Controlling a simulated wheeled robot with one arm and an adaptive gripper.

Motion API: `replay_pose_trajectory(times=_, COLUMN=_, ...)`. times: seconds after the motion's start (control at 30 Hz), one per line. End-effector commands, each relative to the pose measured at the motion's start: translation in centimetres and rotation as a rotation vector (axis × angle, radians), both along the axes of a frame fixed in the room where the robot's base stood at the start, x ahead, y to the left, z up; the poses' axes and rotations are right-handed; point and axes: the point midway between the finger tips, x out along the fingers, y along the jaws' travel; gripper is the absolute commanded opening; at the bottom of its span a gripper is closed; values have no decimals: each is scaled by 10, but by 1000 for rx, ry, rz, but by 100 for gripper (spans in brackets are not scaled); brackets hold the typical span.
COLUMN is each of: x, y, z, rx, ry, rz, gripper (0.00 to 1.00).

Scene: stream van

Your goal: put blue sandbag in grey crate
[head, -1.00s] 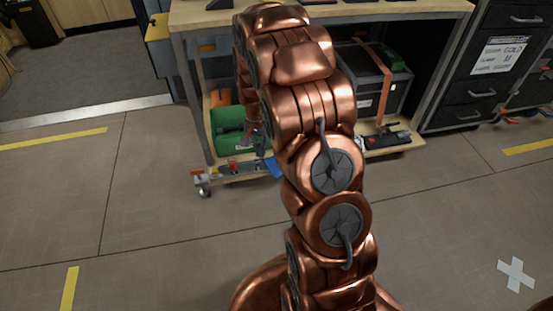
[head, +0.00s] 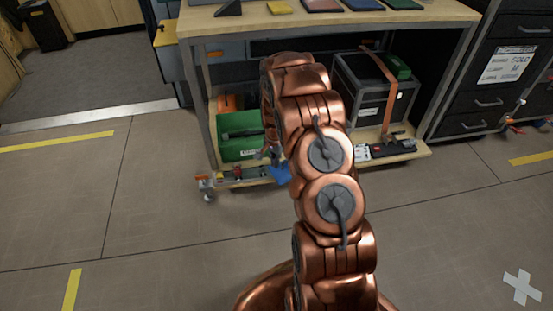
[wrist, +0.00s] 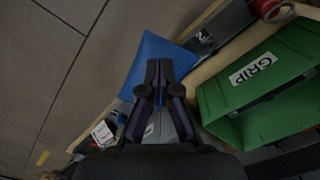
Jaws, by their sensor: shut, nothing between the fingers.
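A blue, flat, angular piece, which may be the blue sandbag (head: 281,174), lies at the front edge of the workbench's low shelf. It also shows in the wrist view (wrist: 152,52), just beyond my fingertips. My gripper (wrist: 152,72) is shut and empty, its tips overlapping the blue piece in the picture; I cannot tell whether they touch it. In the head view my gripper (head: 268,156) is small and partly behind my arm. A grey box (head: 362,103) with an orange strap stands on the shelf to the right; I cannot tell whether it is the grey crate.
A green bin (head: 238,150), labelled GRIP in the wrist view (wrist: 225,105), stands on the shelf beside my gripper. The bench top (head: 300,22) above holds several flat coloured pieces. Small tools line the shelf's front edge. The floor (head: 160,220) in front is clear.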

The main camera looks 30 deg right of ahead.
Motion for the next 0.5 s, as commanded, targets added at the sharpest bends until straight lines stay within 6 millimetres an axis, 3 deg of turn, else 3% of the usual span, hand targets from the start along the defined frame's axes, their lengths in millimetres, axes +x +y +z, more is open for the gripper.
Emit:
replay_pose_trajectory(times=0.4, x=-1, y=0, z=-77, rx=1, ry=2, rz=0, gripper=0)
replay_pose_trajectory(times=0.5, x=6, y=-16, z=-74, rx=-1, ry=-4, rz=-3, gripper=0)
